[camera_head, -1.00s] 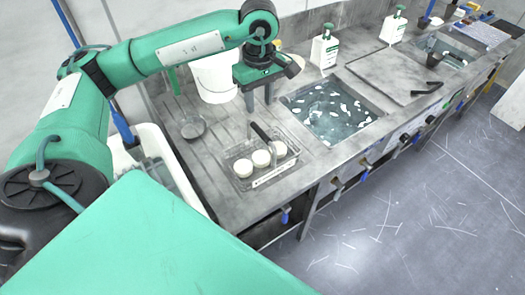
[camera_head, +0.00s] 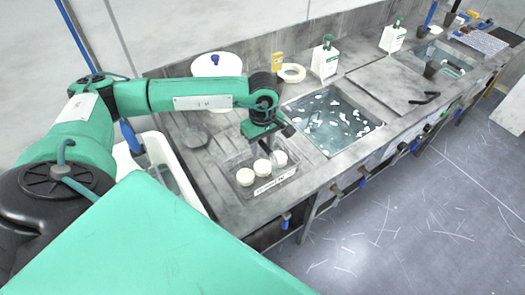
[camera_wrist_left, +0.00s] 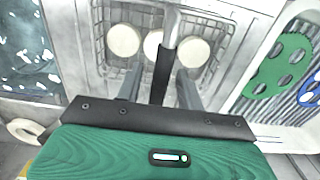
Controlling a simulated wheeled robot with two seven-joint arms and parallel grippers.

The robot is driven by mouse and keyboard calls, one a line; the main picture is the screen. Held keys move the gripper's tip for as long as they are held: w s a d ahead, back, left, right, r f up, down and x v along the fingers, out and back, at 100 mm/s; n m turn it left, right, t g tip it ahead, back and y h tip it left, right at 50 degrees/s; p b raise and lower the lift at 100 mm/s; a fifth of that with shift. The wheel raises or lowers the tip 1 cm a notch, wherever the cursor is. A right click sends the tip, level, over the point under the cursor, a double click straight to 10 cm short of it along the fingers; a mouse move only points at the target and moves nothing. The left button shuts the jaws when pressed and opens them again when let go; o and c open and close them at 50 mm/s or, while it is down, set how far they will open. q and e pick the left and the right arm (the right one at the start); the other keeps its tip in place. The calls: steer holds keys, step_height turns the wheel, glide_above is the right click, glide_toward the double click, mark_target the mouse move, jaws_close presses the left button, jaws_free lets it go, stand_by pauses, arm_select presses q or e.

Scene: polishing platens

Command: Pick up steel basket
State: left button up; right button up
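The steel basket (camera_head: 240,187) sits on the grey worktop, left of the water-filled sink, with white round pieces (camera_head: 262,167) inside and a white label strip along its front. In the left wrist view, its wire mesh (camera_wrist_left: 222,30) shows at the top, and a black handle grip (camera_wrist_left: 162,75) rises toward me. My left gripper (camera_head: 262,147) is low over the basket and hides part of it. In the wrist view, the left gripper's two fingers (camera_wrist_left: 159,80) are apart, one either side of the handle, with gaps visible. My right gripper is not in view.
A sink of water with white flecks (camera_head: 333,118) lies right of the basket. A white bucket (camera_head: 216,64), tape roll (camera_head: 291,73) and bottle (camera_head: 325,59) stand behind. A small pan (camera_head: 194,138) is left.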

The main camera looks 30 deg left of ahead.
arm_select(q)
jaws_close()
steer(key=shift+w+r, duration=0.1)
stand_by(1.3)
